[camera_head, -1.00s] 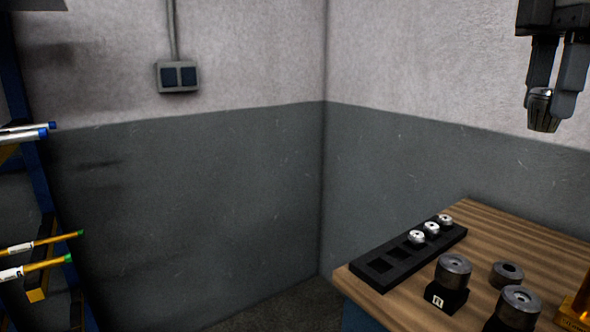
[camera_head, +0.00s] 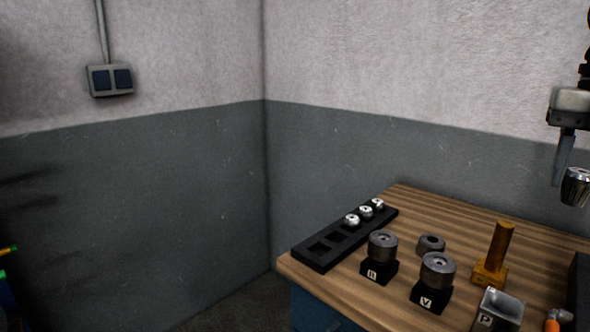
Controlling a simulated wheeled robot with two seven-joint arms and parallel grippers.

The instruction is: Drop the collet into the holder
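A ribbed metal collet (camera_head: 575,188) hangs at the right edge, held in the fingertips of my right gripper (camera_head: 572,172). One finger shows clearly; the other is mostly cut off by the frame edge. The collet is in the air above the right part of the wooden bench. Two round metal holder-like bodies, one on a black block marked R (camera_head: 382,246) and one on a block marked V (camera_head: 438,269), stand upright on the bench. I cannot tell which is the task's holder. My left gripper is not in view.
A black rack (camera_head: 317,258) holds several small silver collets and has empty square pockets. A dark metal ring (camera_head: 431,243), a brass-coloured post (camera_head: 499,246), a grey block marked P (camera_head: 498,309) and an orange item (camera_head: 552,322) stand on the bench (camera_head: 452,222).

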